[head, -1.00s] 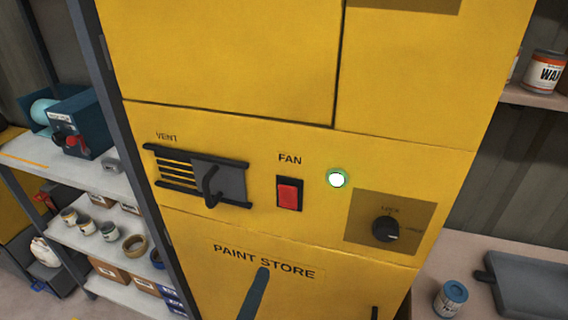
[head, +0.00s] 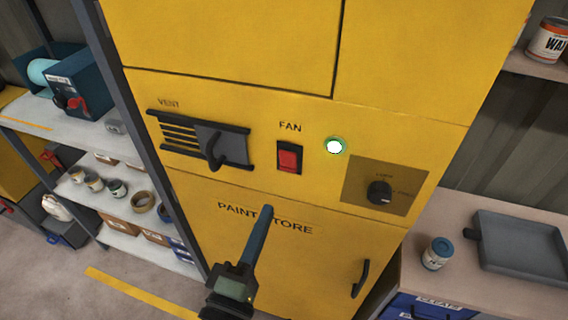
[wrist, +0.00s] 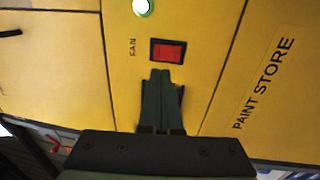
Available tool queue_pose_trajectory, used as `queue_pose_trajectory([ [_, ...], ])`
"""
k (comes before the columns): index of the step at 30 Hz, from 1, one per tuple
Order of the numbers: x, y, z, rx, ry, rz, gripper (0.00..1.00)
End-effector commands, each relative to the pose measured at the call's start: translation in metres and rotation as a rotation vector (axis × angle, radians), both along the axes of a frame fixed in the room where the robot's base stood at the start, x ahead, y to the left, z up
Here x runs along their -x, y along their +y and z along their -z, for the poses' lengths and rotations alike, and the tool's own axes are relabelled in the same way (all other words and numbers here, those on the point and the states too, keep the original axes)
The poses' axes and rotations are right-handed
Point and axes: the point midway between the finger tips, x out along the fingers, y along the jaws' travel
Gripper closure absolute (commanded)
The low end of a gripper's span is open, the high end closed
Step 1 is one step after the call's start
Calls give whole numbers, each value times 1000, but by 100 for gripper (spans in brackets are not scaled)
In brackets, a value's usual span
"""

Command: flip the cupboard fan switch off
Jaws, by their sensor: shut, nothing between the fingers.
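The fan switch (head: 289,158) is a red rocker in a black frame under the word FAN on the yellow cupboard (head: 240,90). To its right a round indicator lamp (head: 334,147) glows green-white. In the wrist view the red switch (wrist: 167,52) lies just beyond my fingertips, and the lit lamp (wrist: 142,7) is at the top edge. My gripper (head: 266,209) is shut and empty, in front of the PAINT STORE lettering, below and left of the switch. It also shows in the wrist view (wrist: 160,74). I see no contact with the switch in the head view.
A vent slider (head: 212,147) is left of the switch, and a lock knob (head: 379,192) is to the right. A door handle (head: 360,279) sticks out below. A shelf (head: 60,142) stands left. A bench with a tin (head: 436,254) and grey tray (head: 520,246) stands right.

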Motion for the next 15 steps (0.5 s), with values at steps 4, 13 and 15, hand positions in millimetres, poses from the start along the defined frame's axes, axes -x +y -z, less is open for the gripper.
queue_pose_trajectory([
  [4, -33, -11, -10, 1, -1, 4, 100],
  [13, -83, -28, -15, -1, 0, 1, 100],
  [15, -90, -30, -14, -1, 0, 2, 100],
])
